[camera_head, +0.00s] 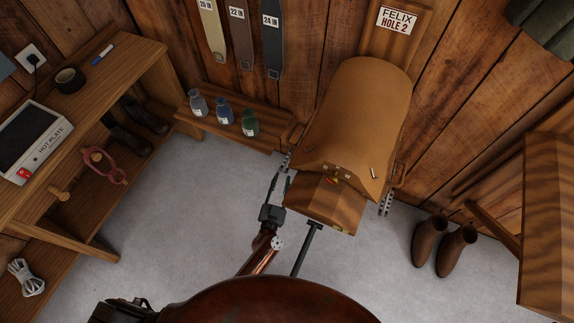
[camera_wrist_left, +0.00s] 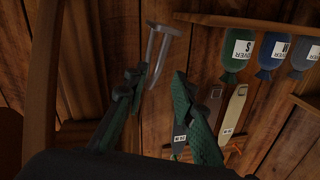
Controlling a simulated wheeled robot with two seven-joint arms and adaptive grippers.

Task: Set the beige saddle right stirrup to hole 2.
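The beige saddle (camera_head: 357,112) sits on a wooden stand (camera_head: 322,204) against the wall. A grey strip with holes (camera_head: 386,203) hangs at its right side in the picture, below a brown loop (camera_head: 400,175). A similar strip (camera_head: 287,161) hangs at its left side. Which is the right stirrup I cannot tell. My left gripper (camera_head: 280,182) is open beside the stand's left side, just below the left strip. In the left wrist view its fingers (camera_wrist_left: 160,98) are apart, with a grey two-pronged piece (camera_wrist_left: 163,44) beyond the tips. My right gripper is not in view.
A sign reading "FELIX HOLE 2" (camera_head: 395,19) is above the saddle. Bottles (camera_head: 224,111) stand on a low shelf at left. A workbench (camera_head: 95,75) holds a hot plate (camera_head: 31,140). Boots (camera_head: 443,244) stand on the floor at right, near a wooden piece (camera_head: 547,220).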

